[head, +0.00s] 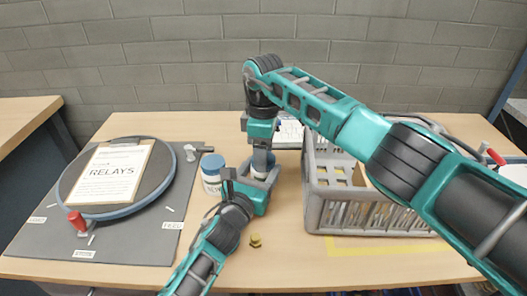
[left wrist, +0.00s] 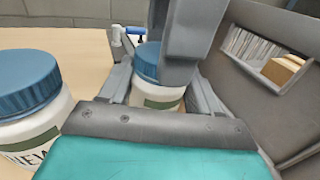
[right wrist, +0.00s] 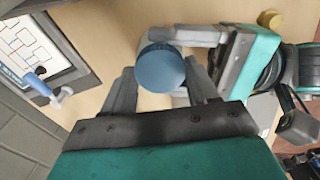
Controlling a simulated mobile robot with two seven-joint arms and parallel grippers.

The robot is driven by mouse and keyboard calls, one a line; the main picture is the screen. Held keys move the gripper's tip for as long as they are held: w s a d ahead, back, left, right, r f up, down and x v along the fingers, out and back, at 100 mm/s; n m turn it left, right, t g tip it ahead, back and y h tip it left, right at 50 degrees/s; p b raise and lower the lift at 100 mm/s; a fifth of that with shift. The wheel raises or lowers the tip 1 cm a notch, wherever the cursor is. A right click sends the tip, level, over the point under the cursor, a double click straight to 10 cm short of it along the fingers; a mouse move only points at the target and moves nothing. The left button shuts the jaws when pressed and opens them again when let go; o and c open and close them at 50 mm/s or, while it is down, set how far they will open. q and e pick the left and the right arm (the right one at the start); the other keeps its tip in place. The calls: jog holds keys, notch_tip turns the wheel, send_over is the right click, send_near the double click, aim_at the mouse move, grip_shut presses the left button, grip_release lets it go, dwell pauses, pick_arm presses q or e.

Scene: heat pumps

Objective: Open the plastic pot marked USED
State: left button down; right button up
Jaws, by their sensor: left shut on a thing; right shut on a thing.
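A white pot with a blue lid (left wrist: 148,58) stands between my grippers near the middle of the table; its marking is not readable. My left gripper (left wrist: 160,92) is shut on its white body low down. My right gripper (right wrist: 160,80) comes from above and is shut on the blue lid, which shows between its fingers in the right wrist view. The lid sits over the body; I cannot tell whether it is loose. In the head view the arms hide most of this pot (head: 262,170). A second blue-lidded pot, marked NEW (head: 212,178), stands just left.
A grey crate (head: 322,200) stands close on the right. On the left, a grey mat (head: 120,250) bears a round plate with a RELAYS clipboard (head: 112,172). A small brass piece (head: 255,240) lies in front.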

jog(key=shift+n, duration=0.6)
jog(key=o, duration=1.2)
jog(key=shift+c, duration=0.2)
